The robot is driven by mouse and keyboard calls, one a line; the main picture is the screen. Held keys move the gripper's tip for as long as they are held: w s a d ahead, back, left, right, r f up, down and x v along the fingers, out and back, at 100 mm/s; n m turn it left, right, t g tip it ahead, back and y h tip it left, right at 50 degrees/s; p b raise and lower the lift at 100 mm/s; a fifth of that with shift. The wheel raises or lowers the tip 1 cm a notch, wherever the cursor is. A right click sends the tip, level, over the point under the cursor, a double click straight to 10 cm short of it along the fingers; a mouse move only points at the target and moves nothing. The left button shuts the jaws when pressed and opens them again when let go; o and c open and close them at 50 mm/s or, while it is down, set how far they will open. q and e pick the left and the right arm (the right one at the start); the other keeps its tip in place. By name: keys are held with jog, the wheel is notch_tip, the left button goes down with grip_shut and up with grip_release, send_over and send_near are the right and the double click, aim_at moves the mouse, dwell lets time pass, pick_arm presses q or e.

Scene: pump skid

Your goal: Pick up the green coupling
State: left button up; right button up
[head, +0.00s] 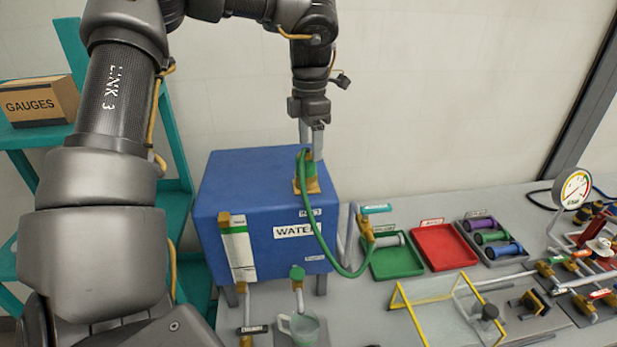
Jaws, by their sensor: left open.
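A green cylindrical coupling (491,237) lies in a dark grey tray (512,257) at the right, between a purple one (479,224) and a blue one (503,251). My left gripper (311,152) is far to its left, pointing down over the blue water tank (255,185). Its jaws are open, at the green hose end on the tank's brass fitting (306,186); I cannot tell whether they touch it. My right gripper is not in view.
A green hose (322,240) loops from the tank top toward a green tray (391,265) holding a grey cylinder. A red tray (444,247) looks empty. A yellow-framed clear guard (408,311), a gauge (572,190) and pipework crowd the right. A jug (301,328) stands in front.

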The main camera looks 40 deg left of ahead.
aim_at(305, 156)
pick_arm(q)
jog(key=shift+s+f+p, duration=0.6)
jog(key=shift+s+p, duration=0.2)
jog(key=shift+p, duration=0.05)
notch_tip(305, 156, down, 3)
jog(key=shift+f+p, duration=0.15)
jog(key=shift+p, duration=0.5)
jog(key=shift+w+f, duration=0.15)
jog(key=shift+w, duration=0.05)
jog(key=shift+s, duration=0.2)
jog(key=shift+c, duration=1.3)
jog(key=c, duration=0.9)
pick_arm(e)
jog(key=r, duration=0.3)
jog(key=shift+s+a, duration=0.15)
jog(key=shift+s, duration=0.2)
